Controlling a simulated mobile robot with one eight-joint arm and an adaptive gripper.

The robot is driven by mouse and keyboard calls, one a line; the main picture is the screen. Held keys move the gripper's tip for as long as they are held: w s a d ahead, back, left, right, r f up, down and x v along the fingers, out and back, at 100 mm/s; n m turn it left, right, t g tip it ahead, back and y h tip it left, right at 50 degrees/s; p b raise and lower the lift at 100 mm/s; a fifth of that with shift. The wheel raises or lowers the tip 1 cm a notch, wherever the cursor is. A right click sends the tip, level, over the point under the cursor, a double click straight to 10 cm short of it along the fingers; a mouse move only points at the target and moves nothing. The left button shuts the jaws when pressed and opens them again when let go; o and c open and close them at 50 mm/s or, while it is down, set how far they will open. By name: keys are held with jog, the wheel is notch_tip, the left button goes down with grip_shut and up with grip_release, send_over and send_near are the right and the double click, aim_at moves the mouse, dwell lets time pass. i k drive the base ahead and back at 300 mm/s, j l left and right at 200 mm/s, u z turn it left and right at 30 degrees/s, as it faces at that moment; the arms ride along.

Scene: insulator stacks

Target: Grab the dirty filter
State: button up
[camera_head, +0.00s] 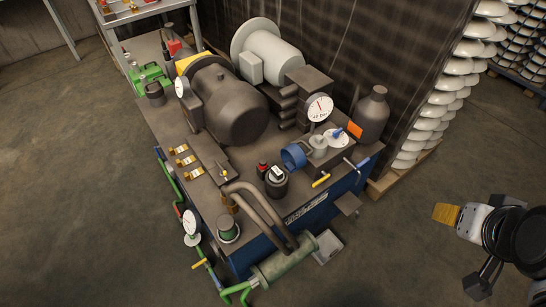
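No part in the camera_head view is clearly marked as the dirty filter. On the right half of the machine top, a blue cylindrical part (293,156) lies on its side. A small grey-white cylinder (318,147) stands just right of it, beside a round white disc (339,141) with a blue piece on it. I cannot tell which of these, if any, is the filter. My gripper (460,248) is at the lower right, apart from the machine, with a yellow-brown block at one end. Whether that block is a finger pad or a held thing is unclear.
The dark machine bench (185,205) carries a large motor (236,107), a pressure gauge (319,108), a dark bottle (371,115) and bent pipes (262,211). White insulator stacks (437,108) stand at right. The floor (400,255) between bench and gripper is clear.

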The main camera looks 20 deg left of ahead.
aim_at(276, 176)
jog(key=i+l+u, duration=0.25)
jog(key=u, duration=0.15)
jog(key=i+l+u, duration=0.25)
jog(key=u, duration=0.15)
jog(key=i+l+u, duration=0.15)
jog(key=l+u, duration=0.25)
jog(key=i+l+u, duration=0.1)
jog(key=l+u, duration=0.7)
jog(key=l, duration=0.2)
jog(key=l+u, duration=0.4)
jog(key=i+l+u, duration=0.1)
jog(key=l+u, duration=0.55)
